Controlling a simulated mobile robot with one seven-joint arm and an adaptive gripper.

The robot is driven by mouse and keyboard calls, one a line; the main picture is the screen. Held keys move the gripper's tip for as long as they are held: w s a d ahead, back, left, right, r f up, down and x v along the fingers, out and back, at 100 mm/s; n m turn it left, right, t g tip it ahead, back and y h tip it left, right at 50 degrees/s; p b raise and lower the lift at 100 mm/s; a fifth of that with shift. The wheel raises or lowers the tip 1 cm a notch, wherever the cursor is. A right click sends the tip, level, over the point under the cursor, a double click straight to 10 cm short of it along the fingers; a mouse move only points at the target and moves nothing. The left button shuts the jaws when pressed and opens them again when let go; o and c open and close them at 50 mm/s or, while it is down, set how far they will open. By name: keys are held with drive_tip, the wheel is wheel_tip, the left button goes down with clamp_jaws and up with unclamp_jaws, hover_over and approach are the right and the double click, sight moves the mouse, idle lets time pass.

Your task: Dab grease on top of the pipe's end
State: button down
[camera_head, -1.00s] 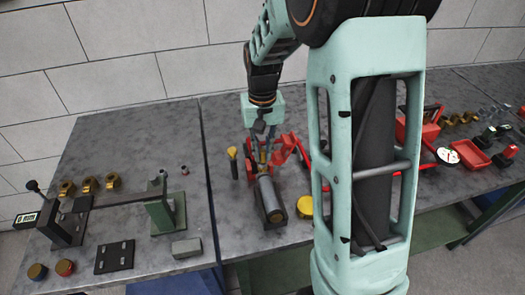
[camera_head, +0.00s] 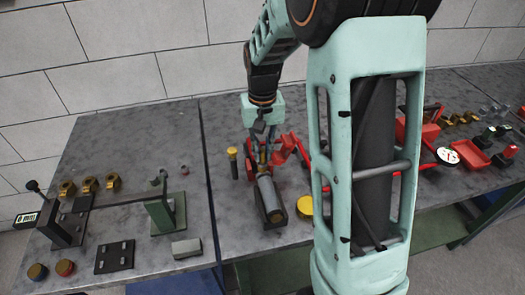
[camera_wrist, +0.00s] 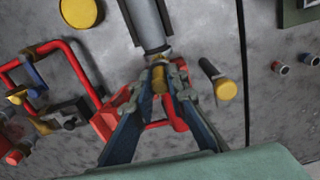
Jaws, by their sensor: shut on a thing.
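The grey pipe (camera_head: 268,194) lies in a dark cradle on the bench, in front of a red vise-like stand (camera_head: 281,152). The pipe also shows at the top of the wrist view (camera_wrist: 146,24). My gripper (camera_wrist: 159,79) points down at the pipe's far end. Its fingers are shut on a small tan, brass-coloured piece (camera_wrist: 158,86) close to that end. I cannot tell whether this piece touches the pipe. In the head view my gripper (camera_head: 263,160) partly hides this spot. A round yellow tin or lid (camera_head: 304,206) lies right of the pipe.
A clamp fixture (camera_head: 163,212) and several brass fittings (camera_head: 90,184) are on the left bench. A red tray (camera_head: 470,153) and gauge (camera_head: 447,156) are at the right.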

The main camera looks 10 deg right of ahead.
idle(0.5)
drive_tip(key=shift+s, duration=1.2)
drive_tip(key=shift+w, duration=0.1)
idle(3.5)
drive_tip(key=shift+w, duration=1.15)
drive_tip(key=shift+r, duration=0.15)
drive_tip(key=shift+r+p, duration=2.35)
drive_tip(key=shift+r, duration=0.6)
drive_tip(key=shift+f, duration=0.2)
